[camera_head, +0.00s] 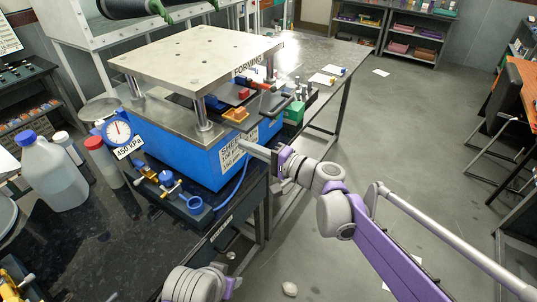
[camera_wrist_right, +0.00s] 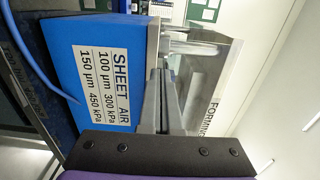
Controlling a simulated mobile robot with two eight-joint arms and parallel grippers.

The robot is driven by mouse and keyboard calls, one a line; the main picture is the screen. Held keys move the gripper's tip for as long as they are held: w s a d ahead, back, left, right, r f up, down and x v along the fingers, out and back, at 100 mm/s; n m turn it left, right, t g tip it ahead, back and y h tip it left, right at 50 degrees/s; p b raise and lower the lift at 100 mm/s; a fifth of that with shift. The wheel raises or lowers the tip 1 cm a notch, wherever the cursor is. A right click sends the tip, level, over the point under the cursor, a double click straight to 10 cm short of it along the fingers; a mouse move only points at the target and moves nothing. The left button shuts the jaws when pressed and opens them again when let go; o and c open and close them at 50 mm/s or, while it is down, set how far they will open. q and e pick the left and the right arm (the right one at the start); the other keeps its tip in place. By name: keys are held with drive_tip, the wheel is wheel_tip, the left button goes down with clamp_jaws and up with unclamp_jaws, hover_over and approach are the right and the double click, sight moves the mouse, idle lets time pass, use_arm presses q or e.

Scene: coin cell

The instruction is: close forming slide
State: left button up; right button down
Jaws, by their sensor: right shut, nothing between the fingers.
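The forming station is a blue box (camera_head: 190,155) under a flat metal top plate (camera_head: 195,52) marked FORMING, held up on posts. An orange piece and red pieces lie around the slide. My right gripper (camera_head: 243,147) is shut and empty. It is in front of the box's label side, below the slide. The right wrist view shows its closed fingers (camera_wrist_right: 163,82) beside the SHEET AIR label (camera_wrist_right: 101,80).
A pressure gauge (camera_head: 118,131) reading 450 kPa and blue-and-brass fittings (camera_head: 170,184) are on the near left of the station. A white jug (camera_head: 55,175) and bottles stand farther left. A green box (camera_head: 295,111) is behind the slide. Open floor lies to the right.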

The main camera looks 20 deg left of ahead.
drive_tip(key=shift+x, duration=1.55)
drive_tip(key=shift+d, duration=0.15)
